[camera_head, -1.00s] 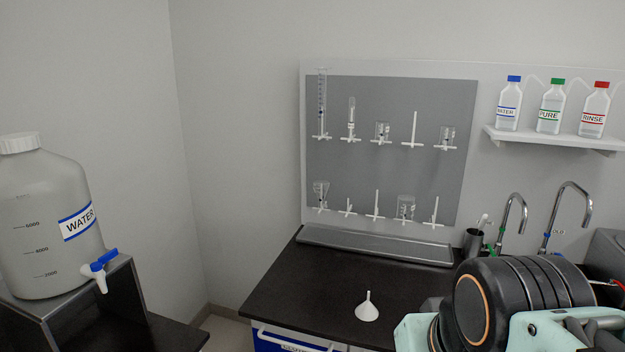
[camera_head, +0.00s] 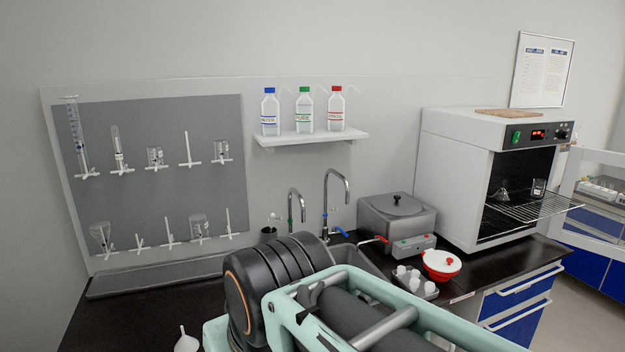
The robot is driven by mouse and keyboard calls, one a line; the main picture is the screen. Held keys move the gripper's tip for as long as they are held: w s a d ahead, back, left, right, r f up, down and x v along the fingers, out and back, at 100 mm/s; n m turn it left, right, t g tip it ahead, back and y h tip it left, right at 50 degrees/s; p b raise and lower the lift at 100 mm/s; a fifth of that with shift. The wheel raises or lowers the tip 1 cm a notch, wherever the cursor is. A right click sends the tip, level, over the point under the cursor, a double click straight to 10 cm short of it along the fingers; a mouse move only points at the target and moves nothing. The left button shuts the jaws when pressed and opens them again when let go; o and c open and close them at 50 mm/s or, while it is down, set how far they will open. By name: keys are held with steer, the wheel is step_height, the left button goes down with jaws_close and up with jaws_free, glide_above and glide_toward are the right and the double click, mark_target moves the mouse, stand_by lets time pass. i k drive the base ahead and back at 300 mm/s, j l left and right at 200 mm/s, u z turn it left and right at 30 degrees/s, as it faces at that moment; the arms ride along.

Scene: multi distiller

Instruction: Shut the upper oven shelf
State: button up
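The oven (camera_head: 460,180) is a white and grey box on the counter at the right. Its front is open and its inside is dark. A wire shelf (camera_head: 540,207) sticks out of the opening to the right, past the oven's front edge. A small glass beaker (camera_head: 538,187) stands on or just behind this shelf, and another glass piece shows further in. Whether a lower shelf is inside, I cannot tell. My arm fills the bottom middle, left of the oven and apart from it. My gripper is not in view.
A white-framed glass panel (camera_head: 597,155), apparently the oven's open door, stands right of the oven. A metal water bath (camera_head: 397,218), a red and white pot (camera_head: 441,264) and a tray of white cups (camera_head: 415,284) stand left of it. Blue drawers (camera_head: 520,298) are below.

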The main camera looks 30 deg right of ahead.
mark_target(562, 211)
steer(key=z, duration=2.5)
steer(key=i+l+z, duration=0.1)
steer(key=i, duration=0.6)
steer(key=i+l+z, duration=0.1)
steer(key=i, duration=0.6)
steer(key=i+l+z, duration=0.1)
steer(key=i, duration=0.35)
steer(key=i+l+z, duration=0.15)
steer(key=i+l, duration=0.15)
steer(key=i, duration=0.15)
steer(key=i+j+u, duration=0.15)
steer(key=i+j, duration=0.1)
steer(key=i, duration=0.1)
